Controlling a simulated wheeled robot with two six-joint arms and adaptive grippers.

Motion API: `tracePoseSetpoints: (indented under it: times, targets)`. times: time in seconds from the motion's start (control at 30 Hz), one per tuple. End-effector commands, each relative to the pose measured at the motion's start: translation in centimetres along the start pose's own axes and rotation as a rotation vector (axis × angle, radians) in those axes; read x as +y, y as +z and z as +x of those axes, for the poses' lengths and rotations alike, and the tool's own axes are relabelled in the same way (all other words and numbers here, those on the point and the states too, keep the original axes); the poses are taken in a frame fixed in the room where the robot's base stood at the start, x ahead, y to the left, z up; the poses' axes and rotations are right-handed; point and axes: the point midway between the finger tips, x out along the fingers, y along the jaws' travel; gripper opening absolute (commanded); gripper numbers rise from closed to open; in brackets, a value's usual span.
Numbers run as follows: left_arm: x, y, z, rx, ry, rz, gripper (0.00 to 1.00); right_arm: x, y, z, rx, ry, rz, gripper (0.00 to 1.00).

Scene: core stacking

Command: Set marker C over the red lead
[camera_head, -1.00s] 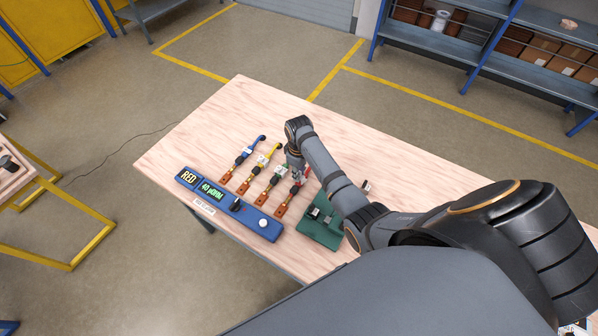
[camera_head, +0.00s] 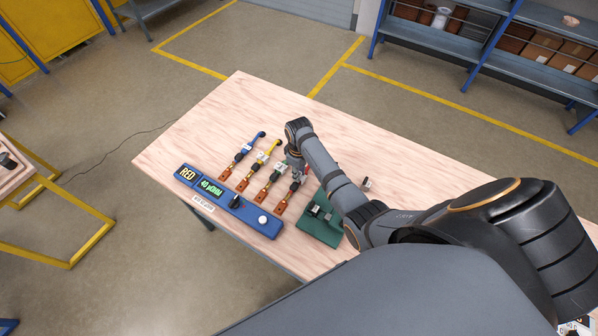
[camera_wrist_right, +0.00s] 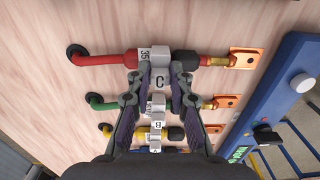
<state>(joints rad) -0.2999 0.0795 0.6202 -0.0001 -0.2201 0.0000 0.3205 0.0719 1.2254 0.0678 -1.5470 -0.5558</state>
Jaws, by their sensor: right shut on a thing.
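My right gripper (camera_wrist_right: 160,88) is shut on marker C (camera_wrist_right: 160,79), a small light-grey block lettered C. In the right wrist view, marker C is at the red lead (camera_wrist_right: 100,59), between its white "35" tag (camera_wrist_right: 145,56) and its black sleeve (camera_wrist_right: 185,59). I cannot tell whether it is seated on the lead. The red lead ends in a copper lug (camera_wrist_right: 246,59). In the head view my right gripper (camera_head: 294,164) is over the red lead's row and hides much of it. My left gripper is not in view.
Green, yellow and blue leads (camera_head: 255,142) lie alongside. A block lettered B (camera_wrist_right: 157,124) is near the yellow one. A blue meter (camera_head: 240,209) reads RED and 40 µOHM. A green stand (camera_head: 320,230) sits close right. The table's far part (camera_head: 240,90) is clear.

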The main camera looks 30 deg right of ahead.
Motion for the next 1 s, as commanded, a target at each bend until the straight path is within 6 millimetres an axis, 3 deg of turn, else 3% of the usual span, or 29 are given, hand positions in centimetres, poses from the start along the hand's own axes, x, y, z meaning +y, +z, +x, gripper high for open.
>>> tracePoseSetpoints:
  times: [0.4,0.43,0.6,0.87,1.0]
  targets:
    - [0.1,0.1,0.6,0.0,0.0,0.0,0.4,0.0,0.0,1.1,0.001,0.0,0.0,0.04]
    - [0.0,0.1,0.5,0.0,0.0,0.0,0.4,0.0,0.0,1.0,0.001,0.001,0.0,0.24]
    - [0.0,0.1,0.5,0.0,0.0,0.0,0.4,0.0,0.0,1.0,0.001,0.0,0.0,0.46]
    - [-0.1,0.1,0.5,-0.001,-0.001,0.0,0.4,0.0,0.0,1.0,0.001,0.0,0.0,0.46]
    - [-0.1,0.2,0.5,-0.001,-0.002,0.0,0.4,0.1,-0.1,-0.1,0.003,0.001,0.0,0.46]
